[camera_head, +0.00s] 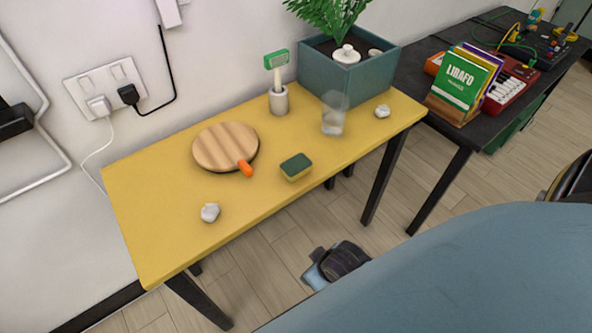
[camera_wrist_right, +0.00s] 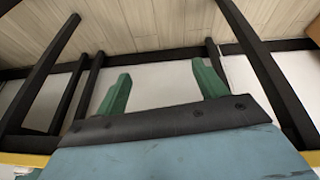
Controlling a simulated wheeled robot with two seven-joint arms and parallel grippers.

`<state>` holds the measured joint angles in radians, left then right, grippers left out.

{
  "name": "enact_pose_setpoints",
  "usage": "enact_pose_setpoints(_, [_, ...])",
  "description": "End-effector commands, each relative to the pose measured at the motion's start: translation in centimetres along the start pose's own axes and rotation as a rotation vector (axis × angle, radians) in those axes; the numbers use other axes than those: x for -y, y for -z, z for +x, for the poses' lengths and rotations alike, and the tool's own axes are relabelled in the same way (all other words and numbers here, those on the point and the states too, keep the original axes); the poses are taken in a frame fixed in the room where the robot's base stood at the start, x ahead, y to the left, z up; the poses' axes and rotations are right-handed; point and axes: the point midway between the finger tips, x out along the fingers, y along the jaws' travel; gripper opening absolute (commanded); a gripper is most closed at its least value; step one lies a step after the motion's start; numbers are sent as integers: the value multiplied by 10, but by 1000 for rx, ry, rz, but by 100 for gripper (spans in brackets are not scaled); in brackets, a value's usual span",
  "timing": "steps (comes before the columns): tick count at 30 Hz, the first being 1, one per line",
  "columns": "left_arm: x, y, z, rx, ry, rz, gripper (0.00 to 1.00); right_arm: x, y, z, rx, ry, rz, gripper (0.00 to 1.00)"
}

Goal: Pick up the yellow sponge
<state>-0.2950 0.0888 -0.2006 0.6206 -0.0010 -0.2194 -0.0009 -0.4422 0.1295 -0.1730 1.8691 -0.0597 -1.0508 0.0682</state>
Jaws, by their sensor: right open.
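The yellow sponge (camera_head: 296,172) has a dark green top face. It lies flat near the front edge of the yellow table (camera_head: 165,245) in the head view, with nothing touching it. In the right wrist view my right gripper (camera_wrist_right: 161,86) is open, its two green fingers wide apart with nothing between them. That view shows floor, dark table legs and white wall beyond the fingers, and no sponge. I cannot make out the right gripper's fingers in the head view. My left gripper is in neither view.
Left of the sponge are a round wooden board (camera_head: 222,146) with an orange handle and a crumpled white ball (camera_head: 209,212). Right are a clear glass (camera_head: 333,120) and another white ball (camera_head: 382,111). Behind stand a brush holder (camera_head: 278,103) and a planter (camera_head: 374,80).

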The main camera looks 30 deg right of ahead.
Motion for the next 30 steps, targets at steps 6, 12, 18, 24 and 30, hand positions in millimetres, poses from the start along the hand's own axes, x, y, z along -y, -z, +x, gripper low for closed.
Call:
enact_pose_setpoints(6, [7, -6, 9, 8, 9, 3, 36, -14, 68, -57, -176, -55, 24, 71])
enact_pose_setpoints(12, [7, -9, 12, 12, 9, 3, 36, -26, 187, -112, -615, -132, 44, 71])
enact_pose_setpoints(18, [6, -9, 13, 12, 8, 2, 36, -11, 284, -174, -1053, -88, -29, 71])
enact_pose_setpoints(24, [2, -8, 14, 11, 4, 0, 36, 50, 352, -256, -1505, 142, -319, 71])
enact_pose_setpoints(30, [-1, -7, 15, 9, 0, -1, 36, 122, 348, -287, -1617, 503, -851, 71])
